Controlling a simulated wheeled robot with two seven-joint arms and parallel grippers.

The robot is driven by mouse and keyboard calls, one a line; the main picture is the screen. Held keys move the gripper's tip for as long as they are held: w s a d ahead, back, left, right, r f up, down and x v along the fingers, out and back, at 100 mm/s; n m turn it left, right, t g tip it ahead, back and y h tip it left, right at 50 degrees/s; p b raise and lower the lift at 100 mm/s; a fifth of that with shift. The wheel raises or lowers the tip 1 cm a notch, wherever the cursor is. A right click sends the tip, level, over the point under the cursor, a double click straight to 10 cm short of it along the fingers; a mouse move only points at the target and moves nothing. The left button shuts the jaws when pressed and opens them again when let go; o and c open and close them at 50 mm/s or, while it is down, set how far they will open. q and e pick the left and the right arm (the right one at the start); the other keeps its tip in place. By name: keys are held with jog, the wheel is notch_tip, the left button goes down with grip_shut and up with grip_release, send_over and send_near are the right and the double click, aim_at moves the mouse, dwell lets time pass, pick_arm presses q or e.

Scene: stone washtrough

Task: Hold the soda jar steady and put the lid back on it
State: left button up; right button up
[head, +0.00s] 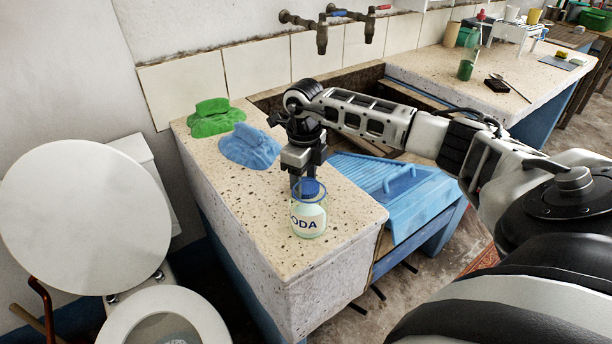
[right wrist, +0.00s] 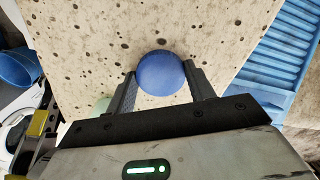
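The soda jar (head: 308,221), clear glass with pale contents and a label reading "ODA", stands upright near the counter's front corner. No lid is seated on its rim. My right gripper (head: 305,185) points down just behind the jar, its fingertips partly hidden by the glass. The blue round lid (head: 309,188) shows through the glass. In the right wrist view the lid (right wrist: 160,73) sits between the fingertips, with a finger against each side. Whether it touches the counter is unclear. A pale green part of the jar (right wrist: 103,104) shows left of the left finger. My left gripper is out of view.
The speckled stone counter (head: 262,225) has free room left of the jar. A blue cloth (head: 249,147) and a green cloth (head: 214,120) lie at its back. A blue washboard (head: 400,200) is right of the counter; a toilet (head: 165,318) stands at left.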

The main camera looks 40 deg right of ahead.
dwell(0.3)
notch_tip(320, 180, up, 10)
jog(key=shift+r, duration=0.1)
dwell(0.3)
